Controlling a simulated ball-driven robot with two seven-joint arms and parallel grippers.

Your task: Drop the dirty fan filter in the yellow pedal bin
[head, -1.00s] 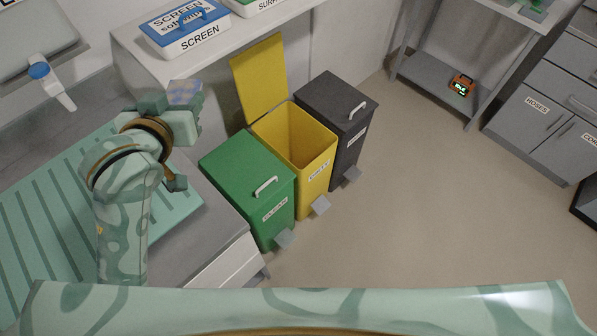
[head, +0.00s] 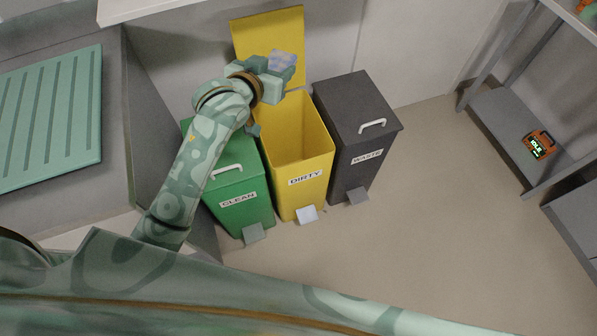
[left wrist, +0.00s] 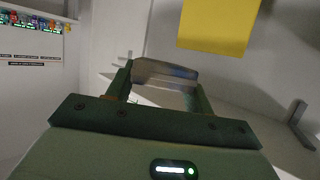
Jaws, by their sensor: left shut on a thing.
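The yellow pedal bin (head: 310,197), labelled DIRTY, stands with its lid (head: 247,42) raised at the back and its mouth uncovered. My left gripper (head: 283,70) is shut on the fan filter (head: 284,60), a small blue-grey patterned piece, above the back part of the bin near the raised lid. In the left wrist view the filter (left wrist: 165,72) shows as a greyish piece between the two fingers (left wrist: 160,88), with the yellow lid (left wrist: 215,28) beyond it. My right gripper is out of view.
A green CLEAN bin (head: 243,210) stands on the left of the yellow one, and a dark WASTE bin (head: 350,110) on the right, both lidded shut. A counter with a ribbed green mat (head: 50,110) is at left.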

